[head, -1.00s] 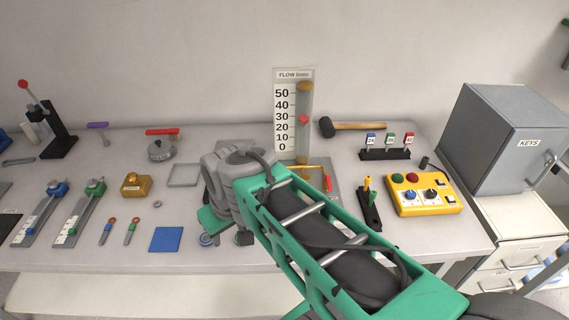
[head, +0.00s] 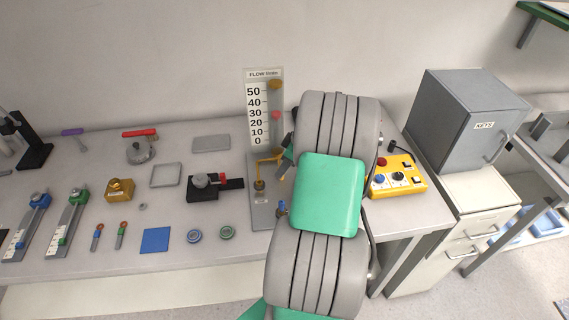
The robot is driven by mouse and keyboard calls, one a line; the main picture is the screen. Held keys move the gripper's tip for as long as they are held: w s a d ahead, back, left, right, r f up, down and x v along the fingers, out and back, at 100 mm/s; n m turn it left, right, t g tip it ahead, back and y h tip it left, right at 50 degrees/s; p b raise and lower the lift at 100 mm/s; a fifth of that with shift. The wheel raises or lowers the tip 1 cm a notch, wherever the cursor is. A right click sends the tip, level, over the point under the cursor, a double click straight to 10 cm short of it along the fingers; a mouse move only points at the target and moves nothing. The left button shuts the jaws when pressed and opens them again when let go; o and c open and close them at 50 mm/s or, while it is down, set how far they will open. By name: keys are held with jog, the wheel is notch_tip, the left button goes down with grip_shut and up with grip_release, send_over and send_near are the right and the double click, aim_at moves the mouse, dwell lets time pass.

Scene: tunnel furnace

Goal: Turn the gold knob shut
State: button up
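The flow gauge (head: 264,108) stands upright at the back of the bench, with a scale from 0 to 50 and a red float (head: 276,115) near the 30 mark. At its foot is a grey base plate (head: 261,215) with a gold pipe (head: 268,160). A small gold knob (head: 259,186) sits on this plate, just left of my arm. My arm covers the bench right of the gauge. A dark and green part, possibly of my gripper (head: 286,160), shows beside the gold pipe. The fingertips are hidden behind the arm, and I cannot tell whether they touch anything.
A brass block (head: 119,190), a blue square (head: 156,240) and a black clamp with a red handle (head: 215,187) lie to the left. A yellow control box (head: 398,178) and a grey key cabinet (head: 470,120) stand to the right.

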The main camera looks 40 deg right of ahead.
jog(key=shift+w+f, duration=0.15)
jog(key=shift+f, duration=0.25)
jog(key=shift+a, duration=0.1)
grip_shut()
